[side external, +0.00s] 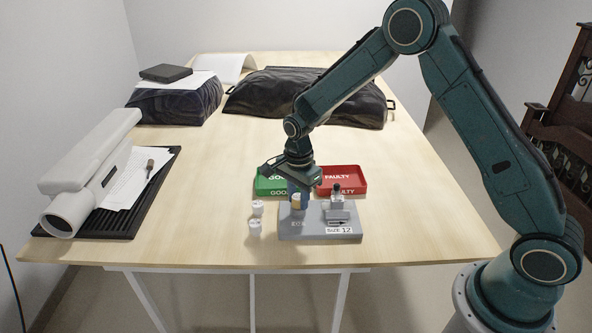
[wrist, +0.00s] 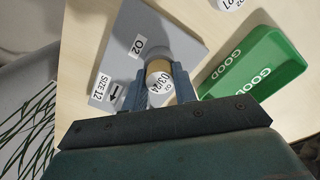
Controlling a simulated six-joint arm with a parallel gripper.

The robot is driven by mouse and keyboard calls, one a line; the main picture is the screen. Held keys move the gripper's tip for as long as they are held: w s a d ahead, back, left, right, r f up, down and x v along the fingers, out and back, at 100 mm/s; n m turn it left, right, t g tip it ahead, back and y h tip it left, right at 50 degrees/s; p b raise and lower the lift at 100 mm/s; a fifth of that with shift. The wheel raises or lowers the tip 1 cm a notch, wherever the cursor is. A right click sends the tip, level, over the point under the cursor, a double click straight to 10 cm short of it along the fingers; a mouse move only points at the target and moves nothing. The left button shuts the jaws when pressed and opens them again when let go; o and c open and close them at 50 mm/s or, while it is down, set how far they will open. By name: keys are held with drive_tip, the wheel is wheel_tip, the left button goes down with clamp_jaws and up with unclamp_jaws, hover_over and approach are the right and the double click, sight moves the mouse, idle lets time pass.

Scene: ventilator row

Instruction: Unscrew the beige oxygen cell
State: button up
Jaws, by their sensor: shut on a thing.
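The beige oxygen cell (wrist: 160,72) stands upright in the grey block, with a white label reading O2 and 03/24 on its top. In the side view the beige cell (side external: 296,201) shows at the left part of the grey block (side external: 320,231). My gripper (wrist: 156,88) is shut on the cell, one finger on each side of it. In the side view my gripper (side external: 297,193) comes down from above and partly hides the cell. The cell's lower end is hidden in the block's round socket.
A green GOOD tray (side external: 270,190) and a red FAULTY tray (side external: 342,190) lie behind the block. Two white cells (side external: 257,208) stand left of it. A small dark-topped fitting (side external: 337,192) rises at the block's right. The table's right side is clear.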

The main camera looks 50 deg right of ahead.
drive_tip(key=c, duration=0.3)
drive_tip(key=shift+n, duration=3)
drive_tip(key=shift+n, duration=3)
